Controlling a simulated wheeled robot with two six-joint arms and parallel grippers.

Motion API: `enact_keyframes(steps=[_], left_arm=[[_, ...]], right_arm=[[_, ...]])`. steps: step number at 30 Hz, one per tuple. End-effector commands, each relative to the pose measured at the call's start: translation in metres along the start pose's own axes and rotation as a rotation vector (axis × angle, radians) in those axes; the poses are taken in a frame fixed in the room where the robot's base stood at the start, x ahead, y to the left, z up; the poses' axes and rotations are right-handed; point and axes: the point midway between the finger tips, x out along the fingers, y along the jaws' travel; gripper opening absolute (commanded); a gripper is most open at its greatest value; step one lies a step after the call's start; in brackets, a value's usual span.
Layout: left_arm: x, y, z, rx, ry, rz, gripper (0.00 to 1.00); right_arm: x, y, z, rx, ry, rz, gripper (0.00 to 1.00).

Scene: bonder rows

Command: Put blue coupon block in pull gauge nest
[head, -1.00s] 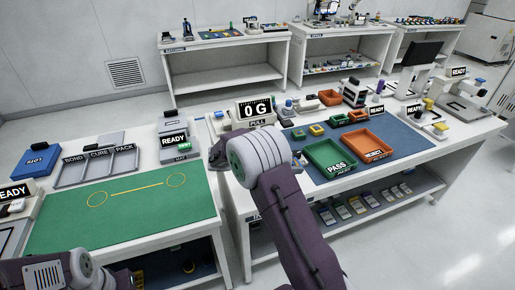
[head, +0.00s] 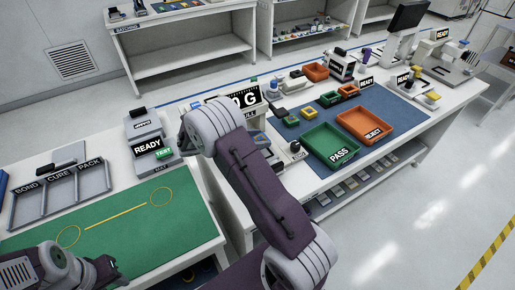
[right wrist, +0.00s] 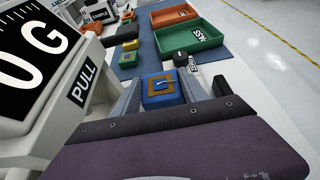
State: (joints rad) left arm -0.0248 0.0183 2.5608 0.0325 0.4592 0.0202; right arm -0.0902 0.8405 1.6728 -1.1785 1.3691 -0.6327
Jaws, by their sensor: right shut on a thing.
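The blue coupon block (right wrist: 160,97), with a tan square on top, sits between the fingers of my right gripper (right wrist: 162,88) in the right wrist view. The gripper is shut on it. The pull gauge shows a "0 G" display (right wrist: 30,50) and a PULL label (right wrist: 83,86) to the left of the block. The gauge display also shows in the head view (head: 246,98), partly behind my right arm. The gauge nest is not clearly visible, and I cannot tell whether the block touches it. My left gripper (head: 103,270) is at the lower left, its fingers too unclear to read.
A black knob (right wrist: 181,57) with a label stands just beyond the block. The green PASS tray (head: 332,150) and orange REJECT tray (head: 367,125) lie on the blue mat (head: 400,108). A tester marked READY (head: 147,149) and a green mat (head: 120,215) are to the left.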

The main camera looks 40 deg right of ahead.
Motion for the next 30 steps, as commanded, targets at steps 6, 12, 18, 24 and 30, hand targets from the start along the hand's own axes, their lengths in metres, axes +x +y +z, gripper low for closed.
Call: enact_keyframes(steps=[6, 12, 18, 24, 30], left_arm=[[0.001, 0.0, 0.0, 0.0, 0.001, 0.0, 0.36], [0.003, 0.0, 0.0, 0.0, 0.0, 0.0, 0.36], [0.003, 0.0, 0.0, 0.0, 0.001, 0.0, 0.36], [0.004, 0.0, 0.0, 0.0, 0.001, 0.0, 0.36], [0.004, 0.0, 0.0, 0.0, 0.0, 0.0, 0.36]], right_arm=[[0.004, 0.001, -0.01, 0.001, -0.001, 0.001, 0.08], [0.016, 0.0, -0.039, -0.002, -0.001, 0.0, 0.08], [0.017, 0.001, -0.042, 0.002, -0.001, 0.001, 0.08], [0.018, 0.001, -0.045, 0.002, 0.0, 0.001, 0.59], [0.018, 0.001, -0.044, 0.002, 0.0, 0.001, 0.72]])
